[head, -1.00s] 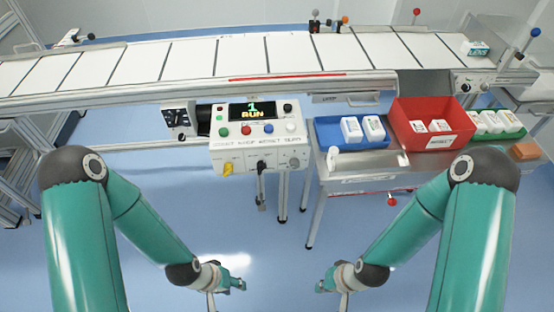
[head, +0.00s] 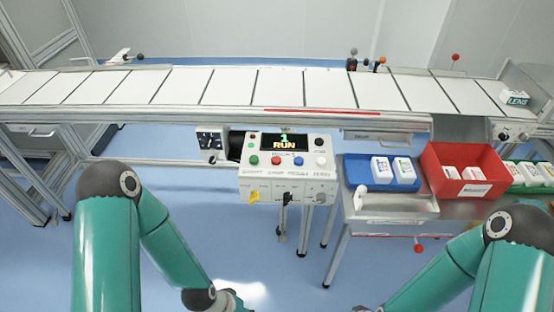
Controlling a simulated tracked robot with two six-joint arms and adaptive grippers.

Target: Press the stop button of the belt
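The control panel (head: 286,168) stands in front of the belt (head: 230,87), with a lit display (head: 284,142) reading "1 RUN". A row of buttons runs below it: green (head: 253,160), red (head: 276,160), blue (head: 298,160) and white (head: 321,161). The small label under the red button seems to read STOP. My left gripper (head: 228,299) is cut off at the bottom edge, below and left of the panel. Only a sliver of my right gripper (head: 362,308) shows at the bottom edge. Both are apart from the panel; their fingers are hidden.
Right of the panel, a metal table (head: 398,205) holds a blue tray (head: 353,172) and a red bin (head: 435,160), each with white packs, and a green tray (head: 510,168). A white box (head: 514,98) sits at the belt's right end. Open floor lies before the panel.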

